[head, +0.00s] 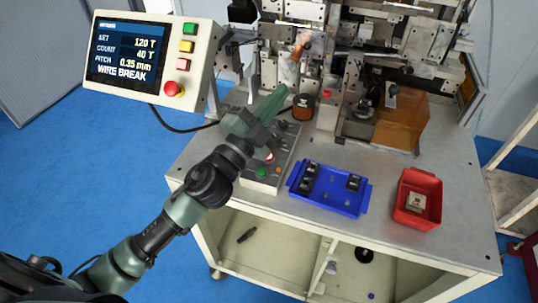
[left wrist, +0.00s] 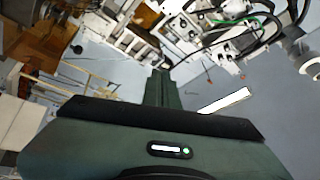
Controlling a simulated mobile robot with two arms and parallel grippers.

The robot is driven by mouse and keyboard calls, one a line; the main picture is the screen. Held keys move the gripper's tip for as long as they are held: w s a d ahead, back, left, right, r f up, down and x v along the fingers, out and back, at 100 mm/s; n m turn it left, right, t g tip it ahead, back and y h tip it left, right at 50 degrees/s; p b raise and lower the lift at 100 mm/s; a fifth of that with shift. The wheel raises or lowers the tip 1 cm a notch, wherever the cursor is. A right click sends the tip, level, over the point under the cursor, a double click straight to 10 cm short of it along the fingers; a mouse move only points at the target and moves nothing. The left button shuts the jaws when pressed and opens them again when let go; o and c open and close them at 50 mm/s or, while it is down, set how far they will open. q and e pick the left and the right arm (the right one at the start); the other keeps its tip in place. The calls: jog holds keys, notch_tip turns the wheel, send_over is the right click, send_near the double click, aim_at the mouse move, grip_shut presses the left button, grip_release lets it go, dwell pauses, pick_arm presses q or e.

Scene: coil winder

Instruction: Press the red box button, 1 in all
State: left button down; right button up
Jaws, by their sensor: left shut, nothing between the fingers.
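A grey control box (head: 283,150) stands on the table top, partly covered by my left gripper. My left gripper (head: 283,91) is shut and empty. It reaches over the box, with its fingertips beyond the red button, toward the machine. In the left wrist view the shut fingers (left wrist: 161,82) point toward machine parts, and the button does not show. My right gripper is not in view.
A screen panel (head: 146,55) with its own buttons and a red knob (head: 173,89) stands at the left, reading WIRE BREAK. A blue tray (head: 329,201) with dark parts and a red bin (head: 417,216) sit right of the box. The winding machine (head: 420,45) fills the back.

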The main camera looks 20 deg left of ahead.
pick_arm(q)
jog(key=d+f+m+g+h, duration=0.2)
jog(key=d+m+g+h, duration=0.8)
jog(key=m, duration=0.9)
jog(key=w+a+f+m+g+y, duration=0.1)
jog(key=a+f+g+y, duration=0.1)
jog(key=a+f+y, duration=0.2)
jog(key=w+a+f+g+y, duration=0.1)
jog(key=a+f+g+y, duration=0.1)
jog(key=a+y, duration=0.4)
jog(key=a+f, duration=0.1)
jog(key=a, duration=0.3)
jog(key=shift+w+f+m, duration=0.3)
jog(key=shift+f+m, duration=0.1)
jog(key=shift+f, duration=0.15)
notch_tip(320, 180, down, 8)
jog(key=b, duration=0.5)
jog(key=shift+f+b, duration=0.25)
jog(key=shift+b, duration=0.1)
